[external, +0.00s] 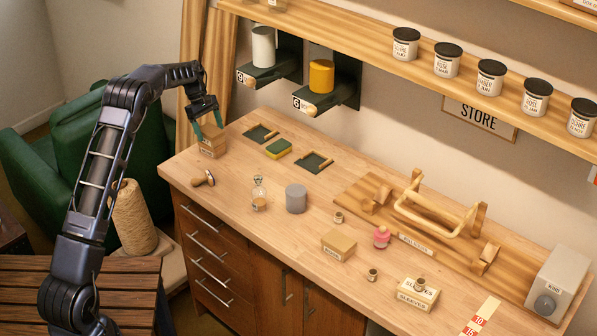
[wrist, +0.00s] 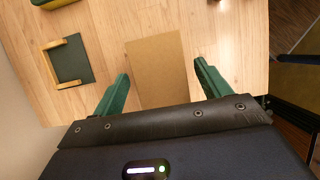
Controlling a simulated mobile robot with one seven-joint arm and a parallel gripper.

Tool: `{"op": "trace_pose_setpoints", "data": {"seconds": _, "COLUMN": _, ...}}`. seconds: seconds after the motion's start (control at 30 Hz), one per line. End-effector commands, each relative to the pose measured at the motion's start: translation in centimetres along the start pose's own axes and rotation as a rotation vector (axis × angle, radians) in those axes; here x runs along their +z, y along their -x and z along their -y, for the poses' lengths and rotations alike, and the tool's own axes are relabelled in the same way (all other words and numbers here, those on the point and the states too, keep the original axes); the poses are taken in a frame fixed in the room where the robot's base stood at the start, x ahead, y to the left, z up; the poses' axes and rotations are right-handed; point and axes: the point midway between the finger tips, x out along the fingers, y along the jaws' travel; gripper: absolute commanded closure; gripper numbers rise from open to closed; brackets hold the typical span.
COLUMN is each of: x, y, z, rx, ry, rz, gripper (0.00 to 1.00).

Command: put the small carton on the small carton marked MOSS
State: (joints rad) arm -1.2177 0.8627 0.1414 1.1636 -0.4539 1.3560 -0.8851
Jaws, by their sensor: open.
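Brown cardboard (external: 213,146) stands at the left end of the workbench, with a label low on its front. It looks like one small carton on another, but I cannot be sure; the label is too small to read. My gripper (external: 208,130) is over it, pointing down, open, with green fingers. In the wrist view a plain brown carton top (wrist: 158,65) lies between the spread fingers, with a gap on both sides. Another small tan carton (external: 339,244) with an unreadable front label sits near the bench's front edge, mid-bench.
Dark trays (external: 315,162) and a sponge (external: 278,149) lie right of my gripper. A low shelf holding a white cylinder (external: 263,47) is behind.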

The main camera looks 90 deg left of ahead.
Motion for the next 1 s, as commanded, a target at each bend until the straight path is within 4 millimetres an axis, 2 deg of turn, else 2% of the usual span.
{"op": "trace_pose_setpoints", "data": {"seconds": 0.3, "x": -0.1, "y": 6.2, "z": 0.0, "rx": 0.001, "ry": 0.000, "rz": -0.001, "gripper": 0.24}}
{"op": "trace_pose_setpoints", "data": {"seconds": 0.5, "x": -0.1, "y": 9.0, "z": 0.0, "rx": 0.000, "ry": 0.000, "rz": 0.000, "gripper": 0.24}}
{"op": "trace_pose_setpoints", "data": {"seconds": 0.7, "x": 0.0, "y": 10.2, "z": 0.0, "rx": -0.001, "ry": 0.000, "rz": 0.000, "gripper": 0.24}}
{"op": "trace_pose_setpoints", "data": {"seconds": 1.0, "x": 0.4, "y": 10.4, "z": 0.0, "rx": -0.001, "ry": -0.006, "rz": -0.001, "gripper": 0.24}}
